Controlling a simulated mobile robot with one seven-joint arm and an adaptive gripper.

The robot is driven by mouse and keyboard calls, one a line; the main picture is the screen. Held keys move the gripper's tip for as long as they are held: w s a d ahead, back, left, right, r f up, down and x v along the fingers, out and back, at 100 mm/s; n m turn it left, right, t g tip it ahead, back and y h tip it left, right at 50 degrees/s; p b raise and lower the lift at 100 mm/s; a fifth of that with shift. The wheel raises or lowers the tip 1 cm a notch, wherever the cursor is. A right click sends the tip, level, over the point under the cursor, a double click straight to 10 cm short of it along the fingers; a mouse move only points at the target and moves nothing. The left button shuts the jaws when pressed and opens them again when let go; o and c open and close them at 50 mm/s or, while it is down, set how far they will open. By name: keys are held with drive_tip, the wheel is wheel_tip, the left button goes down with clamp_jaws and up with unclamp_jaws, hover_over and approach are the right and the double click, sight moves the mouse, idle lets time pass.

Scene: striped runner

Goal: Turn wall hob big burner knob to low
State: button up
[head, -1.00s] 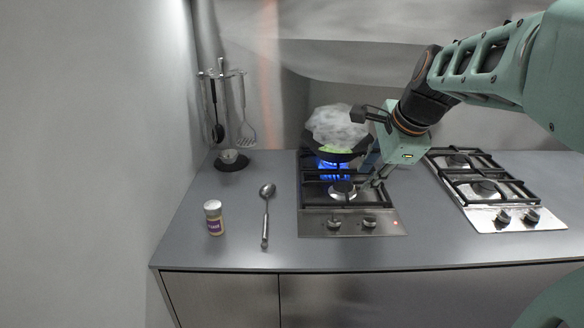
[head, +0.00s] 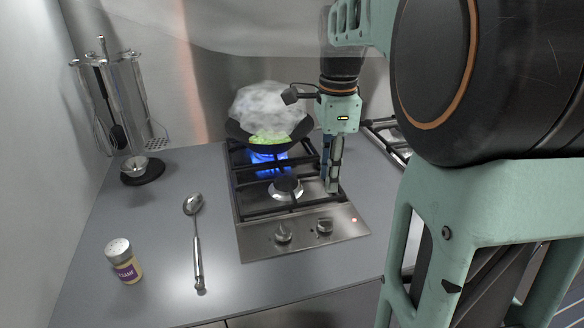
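The wall-side hob (head: 300,245) is the left of two hobs in the head view. It has two knobs on its front panel, a left knob (head: 283,233) and a right knob (head: 324,226). A red light glows at the panel's right. Its rear burner has a blue flame (head: 267,158) under a dark wok (head: 262,137) with green food and steam. The front burner (head: 286,187) shows no flame. My gripper (head: 332,187) points down over the hob's right edge, behind the right knob and apart from it. I cannot tell its finger opening from this side.
A spoon (head: 196,240) and a labelled jar (head: 123,261) lie and stand on the left counter. A utensil rack (head: 108,95) and a small bowl on a dark dish (head: 140,172) are at the back left. The second hob (head: 388,137) is mostly hidden by my arm.

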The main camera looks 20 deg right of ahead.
sight(326, 219)
wheel_tip(326, 219, down, 11)
drive_tip(key=shift+r+b, duration=0.1)
drive_tip(key=shift+b, duration=0.85)
